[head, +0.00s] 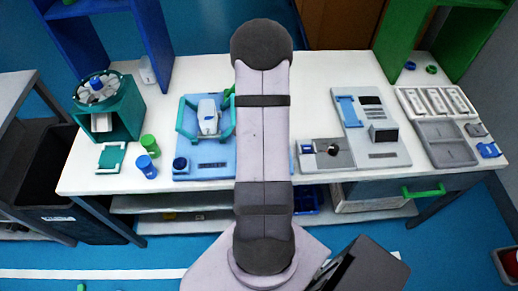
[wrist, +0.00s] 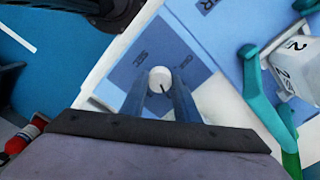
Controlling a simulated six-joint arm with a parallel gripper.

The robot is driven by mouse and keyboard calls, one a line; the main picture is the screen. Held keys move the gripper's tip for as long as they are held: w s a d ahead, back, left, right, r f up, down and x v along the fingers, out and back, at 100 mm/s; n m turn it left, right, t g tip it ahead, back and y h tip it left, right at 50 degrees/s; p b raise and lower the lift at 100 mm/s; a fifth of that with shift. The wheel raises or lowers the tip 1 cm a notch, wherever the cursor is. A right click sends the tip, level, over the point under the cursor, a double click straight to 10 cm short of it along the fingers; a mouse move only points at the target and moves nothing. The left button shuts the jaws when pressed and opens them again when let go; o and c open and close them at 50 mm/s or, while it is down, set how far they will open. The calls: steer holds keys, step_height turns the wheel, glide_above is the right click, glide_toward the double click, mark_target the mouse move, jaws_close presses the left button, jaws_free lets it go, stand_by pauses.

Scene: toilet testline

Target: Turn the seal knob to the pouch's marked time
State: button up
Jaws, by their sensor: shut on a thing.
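The seal knob (wrist: 160,77) is a round white dial with a dark pointer line, set on a blue panel (wrist: 130,72) with small lettering beside it. My gripper (wrist: 160,88) has its two dark blue fingers closed on either side of the knob in the wrist view. The white pouch (wrist: 298,68), marked with what looks like a 2, is at the right between teal arms (wrist: 252,85). In the head view the pouch (head: 208,117) stands on the blue station (head: 215,172). My arm hides my gripper there, and I cannot make out the white dial.
A teal dispenser (head: 112,115) and blue and green cylinders (head: 146,167) stand to the left on the white counter (head: 90,180). A grey station (head: 375,135) and a sectioned tray (head: 440,145) stand to the right. The teal arms are close to my gripper.

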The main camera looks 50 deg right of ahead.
steer(key=o, duration=1)
steer(key=shift+o, duration=0.2)
steer(key=shift+r+b, duration=0.8)
steer(key=shift+r, duration=2.9)
